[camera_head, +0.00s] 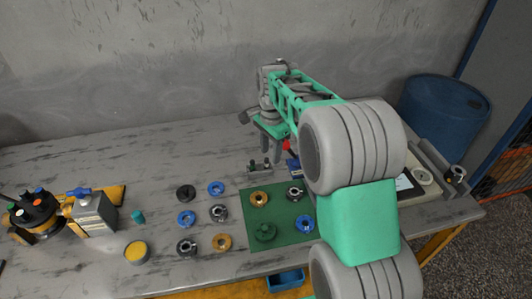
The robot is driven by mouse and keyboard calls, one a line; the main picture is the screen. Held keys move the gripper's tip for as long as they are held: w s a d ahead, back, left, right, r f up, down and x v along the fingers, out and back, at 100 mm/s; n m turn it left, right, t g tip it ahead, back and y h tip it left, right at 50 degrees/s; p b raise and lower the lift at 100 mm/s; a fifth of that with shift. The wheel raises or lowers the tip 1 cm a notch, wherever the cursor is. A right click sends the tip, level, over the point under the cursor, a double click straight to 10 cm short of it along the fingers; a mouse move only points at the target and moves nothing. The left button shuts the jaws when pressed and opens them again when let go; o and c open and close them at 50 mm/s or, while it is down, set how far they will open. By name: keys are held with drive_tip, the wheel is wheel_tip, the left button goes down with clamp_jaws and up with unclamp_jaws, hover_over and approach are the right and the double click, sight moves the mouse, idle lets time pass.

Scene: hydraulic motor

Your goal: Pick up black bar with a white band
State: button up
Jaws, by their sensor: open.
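My gripper (266,145) hangs over the back middle of the table, beyond the green mat, below the green end of my arm. It is open. A small dark piece with a pale part (259,166) shows just below it. I cannot tell whether this is the black bar with a white band, as it is too small. No bar shows clearly elsewhere, and my arm hides part of the table to the right. Contact between the gripper and the piece cannot be made out.
A green mat (284,238) holds several ring-shaped parts, with more rings left of it. A yellow-topped round tin (137,252) and a motor assembly (38,213) stand at the left. A blue barrel (446,112) stands at the right. The table's back left is clear.

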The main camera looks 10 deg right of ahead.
sight(267, 162)
drive_tip(key=w+m, duration=0.1)
drive_tip(key=w, duration=0.1)
drive_tip(key=w+f+m+p, duration=0.1)
drive_tip(key=w, duration=0.1)
drive_tip(key=w+f+m, duration=0.1)
drive_tip(key=w+m, duration=0.1)
drive_tip(key=shift+f, duration=0.1)
drive_tip(key=f, duration=0.2)
drive_tip(key=f+p, duration=0.1)
drive_tip(key=f, duration=0.2)
drive_tip(key=f+p, duration=0.1)
drive_tip(key=f, duration=0.1)
drive_tip(key=shift+s+f, duration=0.25)
drive_tip(key=shift+f, duration=0.1)
clamp_jaws()
